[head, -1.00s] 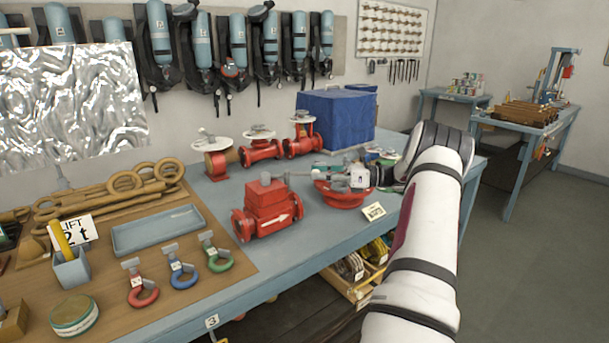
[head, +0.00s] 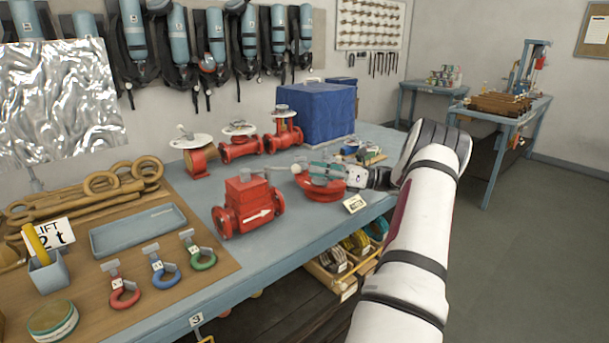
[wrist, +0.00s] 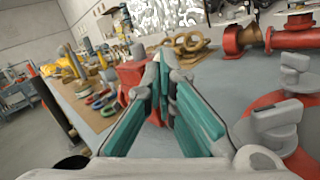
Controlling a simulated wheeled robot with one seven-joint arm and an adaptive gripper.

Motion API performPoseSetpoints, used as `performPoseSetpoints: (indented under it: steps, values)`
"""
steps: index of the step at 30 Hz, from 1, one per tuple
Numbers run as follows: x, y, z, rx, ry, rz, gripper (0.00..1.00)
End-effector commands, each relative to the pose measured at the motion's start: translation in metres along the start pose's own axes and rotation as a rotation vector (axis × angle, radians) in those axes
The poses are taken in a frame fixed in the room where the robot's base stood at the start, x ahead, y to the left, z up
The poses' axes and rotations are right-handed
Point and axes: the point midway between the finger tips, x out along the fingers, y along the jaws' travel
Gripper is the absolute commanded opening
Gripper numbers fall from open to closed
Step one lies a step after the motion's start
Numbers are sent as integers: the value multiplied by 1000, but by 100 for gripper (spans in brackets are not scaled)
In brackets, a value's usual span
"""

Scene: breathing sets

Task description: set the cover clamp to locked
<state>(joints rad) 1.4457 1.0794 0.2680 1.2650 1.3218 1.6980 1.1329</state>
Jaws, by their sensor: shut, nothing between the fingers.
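A red round housing (head: 320,188) sits on the bench with grey fittings on top, partly hidden by my gripper. In the wrist view its red flange (wrist: 298,153) is at the right, with a grey knob-like clamp (wrist: 274,117) near and another grey knob (wrist: 297,72) behind it. I cannot tell which is the cover clamp or how it is set. My gripper (head: 308,169) is shut and empty above the housing; its teal-padded fingers (wrist: 160,65) meet to the left of the grey knobs, apart from them in the picture.
A red block-shaped valve (head: 247,205) with a white arrow stands left of the housing. A small tag (head: 354,203) stands in front. Red valves with white handwheels (head: 238,129) and a blue covered box (head: 315,112) are behind. A blue tray (head: 138,230) and shackles lie left.

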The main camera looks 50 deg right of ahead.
Motion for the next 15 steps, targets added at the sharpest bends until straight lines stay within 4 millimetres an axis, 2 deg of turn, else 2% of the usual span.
performPoseSetpoints:
  steps: [8, 15]
  values:
    - [1, 37, -5, 290, -375, -180, 0]
    - [0, 81, -29, 595, -600, -379, 0]
